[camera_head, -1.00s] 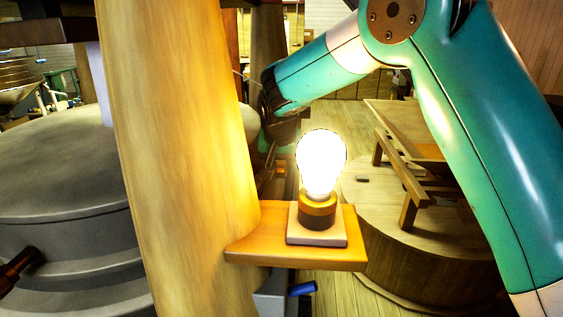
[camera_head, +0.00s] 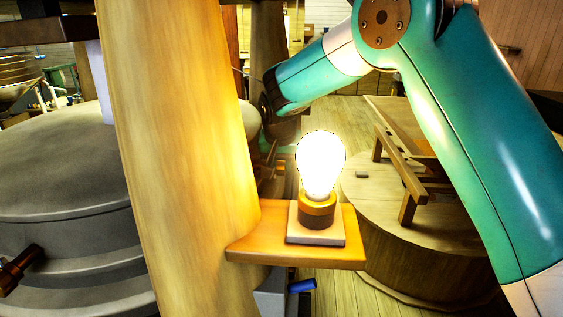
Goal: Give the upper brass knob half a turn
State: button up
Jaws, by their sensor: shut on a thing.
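My arm reaches in from the right, and its dark wrist (camera_head: 272,98) ends just right of the thick wooden post (camera_head: 185,150), behind the lit bulb. My gripper (camera_head: 269,152) is a small dim shape below the wrist, partly hidden by the post. Its fingers are hard to make out. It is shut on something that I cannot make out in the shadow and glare. I cannot pick out the upper brass knob, nor any other brass knob, in this view.
A glowing bulb (camera_head: 320,163) stands on a wooden shelf (camera_head: 345,255) fixed to the post, close in front of my wrist. A blue handle (camera_head: 302,286) sticks out below. A grey round millstone housing (camera_head: 70,180) fills the left. A round wooden casing (camera_head: 420,250) stands right.

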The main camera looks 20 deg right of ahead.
jog(key=o, duration=0.9)
jog(key=b+v, duration=0.2)
jog(key=v, duration=1.5)
jog(key=shift+s+a+r+b, duration=0.1)
jog(key=shift+r+b, duration=0.15)
jog(key=shift+b, duration=0.05)
